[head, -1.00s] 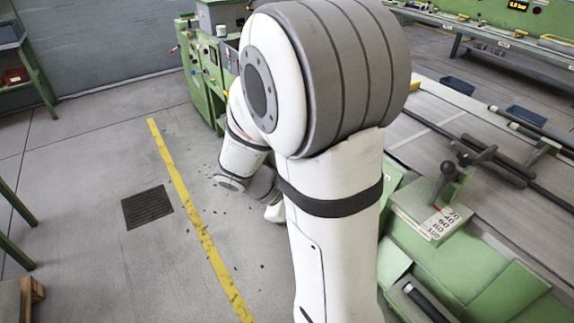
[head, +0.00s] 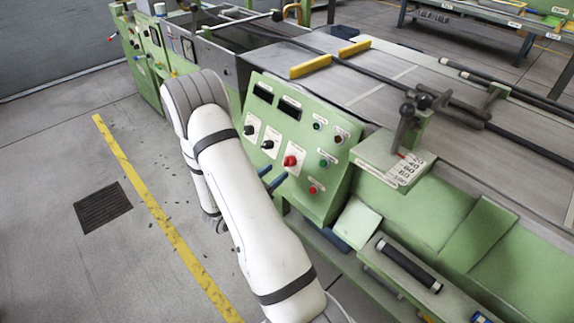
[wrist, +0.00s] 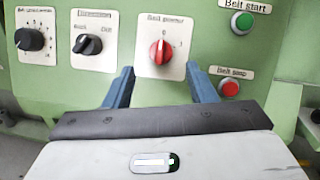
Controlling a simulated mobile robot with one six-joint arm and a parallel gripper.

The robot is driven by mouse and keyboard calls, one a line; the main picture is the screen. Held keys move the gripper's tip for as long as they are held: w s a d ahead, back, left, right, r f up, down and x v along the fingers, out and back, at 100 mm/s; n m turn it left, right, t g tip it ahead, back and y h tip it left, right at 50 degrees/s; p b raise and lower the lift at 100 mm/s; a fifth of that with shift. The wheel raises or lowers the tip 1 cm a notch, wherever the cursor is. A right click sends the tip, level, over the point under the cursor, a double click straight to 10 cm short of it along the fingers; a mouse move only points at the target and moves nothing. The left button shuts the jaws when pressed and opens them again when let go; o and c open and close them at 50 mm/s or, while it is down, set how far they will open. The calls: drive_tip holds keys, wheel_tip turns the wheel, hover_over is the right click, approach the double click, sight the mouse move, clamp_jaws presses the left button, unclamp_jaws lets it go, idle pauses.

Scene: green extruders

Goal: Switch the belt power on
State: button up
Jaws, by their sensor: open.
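The belt power switch (wrist: 160,51) is a red rotary knob on a white plate marked 0 and I, on the green control panel. Its grip stands about upright, towards the 0. It also shows in the head view (head: 290,161). My gripper (wrist: 160,70) is open and empty, with its blue fingers below the knob, one to the left and one to the right. In the head view, the blue fingers (head: 271,176) show beside my white arm, in front of the panel's lower left part. I cannot tell the exact gap to the knob.
Left of the switch are two black knobs (wrist: 89,45) (wrist: 30,39). To its right are the green belt start button (wrist: 242,22) and the red belt stop button (wrist: 230,89). A lever (head: 405,125) stands on the machine at right. Open floor lies left of my arm.

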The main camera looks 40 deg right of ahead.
sight(285, 165)
drive_tip(key=d, duration=0.2)
drive_tip(key=w+d, duration=0.1)
drive_tip(key=d, duration=0.2)
